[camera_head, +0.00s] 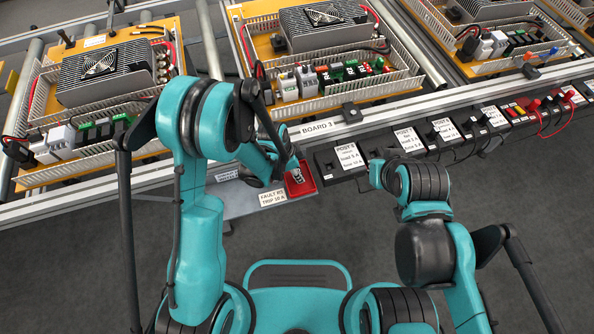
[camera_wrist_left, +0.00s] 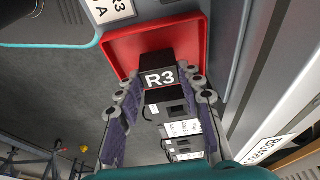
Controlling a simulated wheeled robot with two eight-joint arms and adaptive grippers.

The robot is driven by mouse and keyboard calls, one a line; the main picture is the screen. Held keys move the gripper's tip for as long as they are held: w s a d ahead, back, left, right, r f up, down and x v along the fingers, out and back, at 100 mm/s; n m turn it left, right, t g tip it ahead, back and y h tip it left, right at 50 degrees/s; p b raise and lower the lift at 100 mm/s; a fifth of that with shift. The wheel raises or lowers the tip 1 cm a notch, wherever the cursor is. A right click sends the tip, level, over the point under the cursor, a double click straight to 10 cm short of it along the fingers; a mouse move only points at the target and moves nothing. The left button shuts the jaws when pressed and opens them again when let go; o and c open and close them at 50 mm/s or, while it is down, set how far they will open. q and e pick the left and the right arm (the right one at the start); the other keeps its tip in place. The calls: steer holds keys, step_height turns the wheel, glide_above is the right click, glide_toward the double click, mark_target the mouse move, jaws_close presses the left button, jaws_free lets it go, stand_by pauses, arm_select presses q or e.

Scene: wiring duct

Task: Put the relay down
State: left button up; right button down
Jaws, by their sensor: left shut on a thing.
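The relay, a black block marked R3 (camera_wrist_left: 160,78), sits between the two purple-padded fingers of my left gripper (camera_wrist_left: 162,92) in the left wrist view. The gripper is shut on it. Behind the relay is a small red tray (camera_wrist_left: 195,35); in the head view the tray (camera_head: 309,187) lies at the bench's front edge. My left gripper (camera_head: 291,168) is over this tray there, and arm and fingers hide most of the relay. Whether the relay touches the tray floor cannot be told. My right gripper (camera_head: 377,168) is right of the tray, near the black posts; its fingers are unclear.
A label reading FAULT R3 TRIP 10 A (camera_head: 272,197) is beside the tray. A row of black test posts (camera_head: 408,142) runs to the right. Behind the rail marked BOARD 3 (camera_head: 315,132) are orange boards with relays, wiring ducts (camera_head: 345,95) and heat-sink units (camera_head: 325,27).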

arm_select(q)
steer(key=o, duration=1)
steer(key=shift+f, duration=0.1)
steer(key=shift+o, duration=0.2)
steer(key=shift+r, duration=0.2)
steer(key=s+a+r+n+t+p, duration=0.1)
steer(key=a+r+n+p, duration=0.15)
steer(key=r, duration=0.55)
steer(key=s+a+r+n+t+y+p, duration=0.15)
steer(key=a+r, duration=0.25)
steer(key=r, duration=0.4)
steer(key=s+a+r+n+t+h+p, duration=0.1)
steer(key=s+a+r+n, duration=0.2)
steer(key=r, duration=0.5)
steer(key=s+a+r+n+t+y, duration=0.2)
steer(key=s+a+r+n, duration=0.4)
steer(key=a+n, duration=0.1)
steer(key=shift+s+a+r+t, duration=0.35)
steer(key=shift+s+a, duration=0.05)
